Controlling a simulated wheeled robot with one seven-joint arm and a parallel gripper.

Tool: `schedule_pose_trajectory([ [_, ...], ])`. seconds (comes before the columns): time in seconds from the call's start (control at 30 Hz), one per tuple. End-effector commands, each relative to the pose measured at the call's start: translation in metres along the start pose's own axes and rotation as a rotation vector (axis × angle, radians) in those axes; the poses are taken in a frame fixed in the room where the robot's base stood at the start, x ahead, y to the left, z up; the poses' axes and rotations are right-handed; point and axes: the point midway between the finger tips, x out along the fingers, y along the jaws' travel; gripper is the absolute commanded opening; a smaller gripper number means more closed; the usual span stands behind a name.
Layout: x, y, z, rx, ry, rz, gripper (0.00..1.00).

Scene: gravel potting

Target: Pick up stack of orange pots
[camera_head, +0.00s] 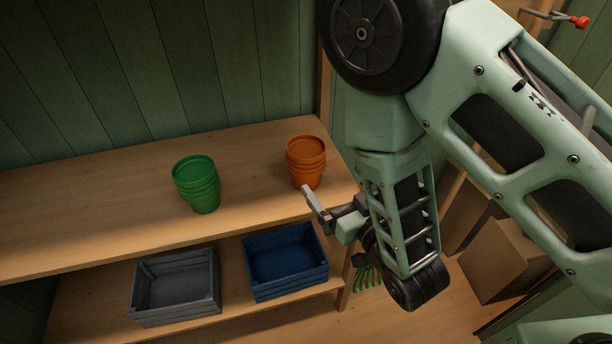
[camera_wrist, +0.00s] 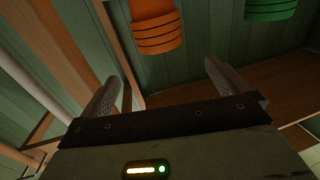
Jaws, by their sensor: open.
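The stack of orange pots (camera_head: 306,163) stands upright on the right end of the wooden shelf top. In the wrist view the orange stack (camera_wrist: 156,30) shows at the top, above and between the fingers, cut off by the frame edge. My gripper (camera_head: 318,207) is in front of the stack, near the shelf's right front edge, apart from the pots. In the wrist view my gripper (camera_wrist: 165,82) has its two fingers wide apart with nothing between them.
A stack of green pots (camera_head: 197,184) stands to the left on the same wooden shelf top (camera_head: 90,205). A grey crate (camera_head: 176,288) and a blue crate (camera_head: 286,262) sit on the lower shelf. A green rake head (camera_head: 367,277) and cardboard boxes (camera_head: 503,262) are at the right.

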Motion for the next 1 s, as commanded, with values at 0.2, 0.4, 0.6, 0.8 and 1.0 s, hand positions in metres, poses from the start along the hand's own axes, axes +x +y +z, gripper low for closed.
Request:
schedule_pose_trajectory([
  [0.2,0.017,-0.001,0.005,-0.001,0.006,-0.002,1.00],
  [0.4,0.025,-0.001,0.006,0.000,0.006,0.000,1.00],
  [0.6,0.030,-0.001,0.005,0.000,0.005,-0.001,1.00],
  [0.8,0.046,0.000,0.002,-0.001,0.006,-0.001,1.00],
  [1.0,0.075,0.000,-0.001,-0.002,0.001,-0.002,1.00],
])
